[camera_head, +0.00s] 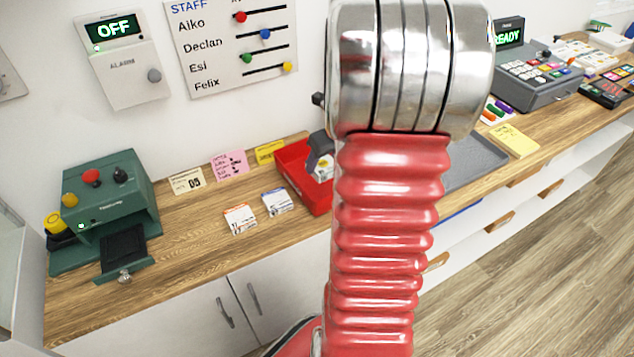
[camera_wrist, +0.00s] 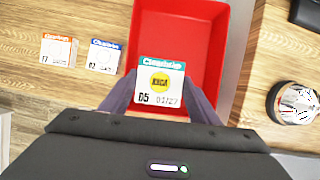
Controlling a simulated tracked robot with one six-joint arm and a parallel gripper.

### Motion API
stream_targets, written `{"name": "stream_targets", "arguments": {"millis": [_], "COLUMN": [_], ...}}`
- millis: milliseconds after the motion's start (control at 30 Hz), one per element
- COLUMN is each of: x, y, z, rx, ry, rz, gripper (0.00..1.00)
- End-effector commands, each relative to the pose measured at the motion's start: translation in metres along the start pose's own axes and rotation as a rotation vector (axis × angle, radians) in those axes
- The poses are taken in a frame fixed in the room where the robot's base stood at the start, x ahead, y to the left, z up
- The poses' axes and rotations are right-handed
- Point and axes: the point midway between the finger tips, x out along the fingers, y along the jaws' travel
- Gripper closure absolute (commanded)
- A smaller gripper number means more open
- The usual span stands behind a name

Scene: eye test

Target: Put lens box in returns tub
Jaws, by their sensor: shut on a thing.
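My gripper (camera_wrist: 160,92) is shut on a small white lens box (camera_wrist: 161,83) with a teal band, a yellow patch and the number 05. The box is held over the red tub (camera_wrist: 218,28), near its front end in the wrist view. In the head view the red tub (camera_head: 296,165) stands on the counter, partly hidden by my arm. My gripper (camera_head: 320,153) shows there at the tub, with a bit of the box (camera_head: 323,172). I cannot tell how high the box is above the tub floor.
An orange-banded box (camera_head: 240,220) and a blue-banded box (camera_head: 277,202) lie left of the tub. A green machine (camera_head: 105,200) stands further left. A grey tray (camera_head: 475,162) is right of my arm. A round dark-rimmed thing (camera_wrist: 295,102) is right in the wrist view.

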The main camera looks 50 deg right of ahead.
Motion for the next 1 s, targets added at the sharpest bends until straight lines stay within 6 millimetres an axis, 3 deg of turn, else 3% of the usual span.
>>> {"name": "stream_targets", "arguments": {"millis": [400,800,1000], "x": [0.052,0.057,0.076], "y": [0.001,0.001,0.002], "z": [-0.022,-0.023,-0.032], "rx": [0.001,-0.002,-0.001], "ry": [0.002,0.001,0.003], "rz": [0.002,0.002,0.004], "gripper": [0.7,0.7,0.7]}}
